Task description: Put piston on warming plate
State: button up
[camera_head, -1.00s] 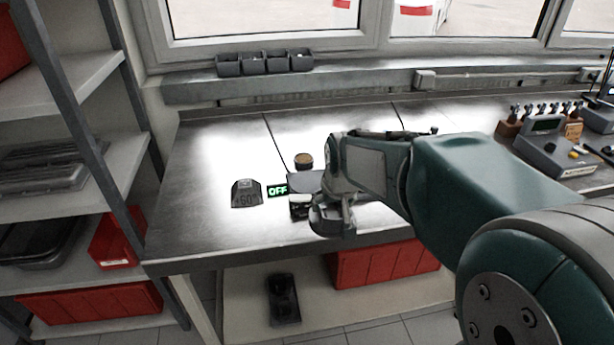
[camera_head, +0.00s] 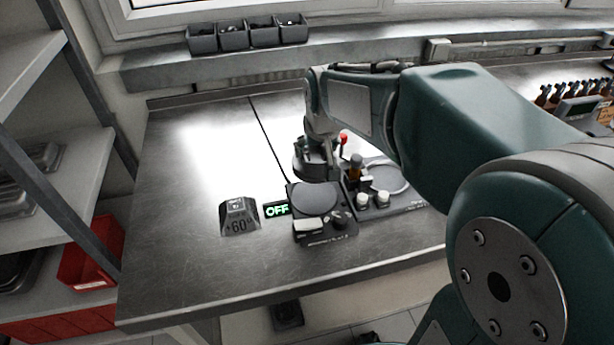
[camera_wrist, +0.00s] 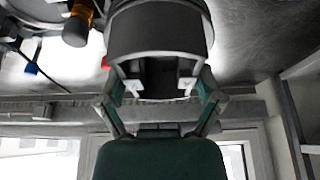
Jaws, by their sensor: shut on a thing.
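The warming plate (camera_head: 314,201) is a small black unit with a round dark top, a white button and a knob, on the metal bench. Its top is empty. A green OFF sign (camera_head: 277,209) and a dark block marked +60 (camera_head: 239,218) stand to its left. My gripper (camera_head: 318,150) is just behind the plate. It is shut on a dark grey cylindrical piston (camera_head: 310,168), which also shows large between the fingers in the wrist view (camera_wrist: 160,35). Whether the piston touches the bench is hard to tell.
Grey bins (camera_head: 248,34) sit on the back ledge. A shelf (camera_head: 50,190) stands at left.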

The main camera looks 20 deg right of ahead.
jog(key=shift+w+a, duration=0.1)
jog(key=shift+w, duration=0.25)
jog(key=shift+f, duration=0.35)
send_over(311, 189)
jog(key=s, duration=0.2)
notch_tip(311, 189, down, 9)
jog(key=shift+f, duration=0.1)
jog(key=shift+f, duration=0.1)
jog(key=o, duration=1.1)
jog(key=shift+s, duration=0.1)
jog(key=shift+c, duration=0.2)
